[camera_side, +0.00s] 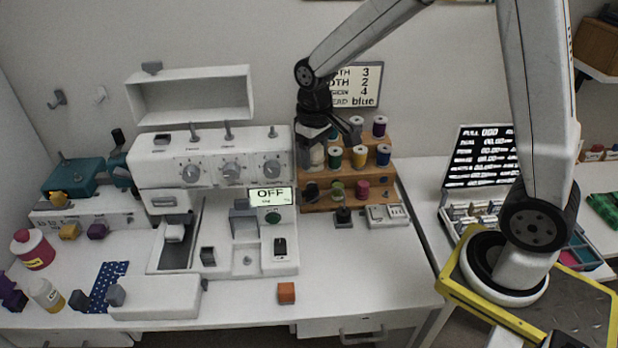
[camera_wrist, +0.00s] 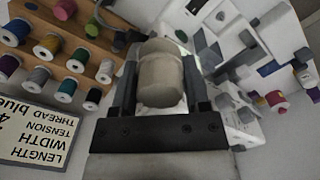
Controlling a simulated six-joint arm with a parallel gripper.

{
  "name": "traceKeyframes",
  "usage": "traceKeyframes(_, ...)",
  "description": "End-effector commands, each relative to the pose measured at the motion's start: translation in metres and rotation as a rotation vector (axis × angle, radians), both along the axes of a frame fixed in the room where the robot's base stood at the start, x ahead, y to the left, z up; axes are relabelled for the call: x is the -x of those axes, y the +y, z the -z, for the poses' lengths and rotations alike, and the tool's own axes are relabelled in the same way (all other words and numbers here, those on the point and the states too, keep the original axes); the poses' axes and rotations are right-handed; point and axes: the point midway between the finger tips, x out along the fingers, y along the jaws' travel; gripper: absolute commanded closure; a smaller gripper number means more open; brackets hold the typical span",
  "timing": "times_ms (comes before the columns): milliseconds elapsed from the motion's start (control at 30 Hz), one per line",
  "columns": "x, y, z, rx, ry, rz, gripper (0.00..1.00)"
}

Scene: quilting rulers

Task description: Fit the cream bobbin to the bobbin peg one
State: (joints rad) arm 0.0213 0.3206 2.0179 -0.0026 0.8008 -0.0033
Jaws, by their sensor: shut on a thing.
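The cream bobbin (camera_wrist: 160,75) is a pale, rounded cylinder between the two fingers of my gripper (camera_wrist: 160,88) in the wrist view. My gripper is shut on it, with one dark finger on each side. In the side view my gripper (camera_side: 331,132) hangs in front of the left end of the wooden spool rack (camera_side: 333,204), where the held bobbin cannot be told apart clearly. I cannot pick out bobbin peg one for certain in either view.
The rack holds several coloured spools, including a yellow one (camera_side: 360,157). The white sewing machine (camera_side: 215,165) stands left of the rack, close to my gripper. A sign (camera_side: 358,85) is on the wall behind. An orange block (camera_side: 287,293) lies near the table's front edge, with clear table to its right.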

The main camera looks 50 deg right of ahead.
Motion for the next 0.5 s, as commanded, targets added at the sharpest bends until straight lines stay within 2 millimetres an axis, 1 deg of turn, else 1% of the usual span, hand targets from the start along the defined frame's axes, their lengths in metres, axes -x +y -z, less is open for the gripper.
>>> traceKeyframes(33, -0.002, -0.01, 0.001, 0.0, 0.002, 0.02, 0.83)
traceKeyframes(167, -0.005, -0.032, 0.001, 0.0, 0.002, 0.062, 0.83)
traceKeyframes(267, -0.007, -0.055, 0.001, 0.0, 0.002, 0.103, 0.83)
traceKeyframes(467, -0.007, -0.11, 0.001, -0.001, 0.003, 0.202, 0.83)
traceKeyframes(500, -0.006, -0.122, 0.001, -0.001, 0.002, 0.222, 0.83)
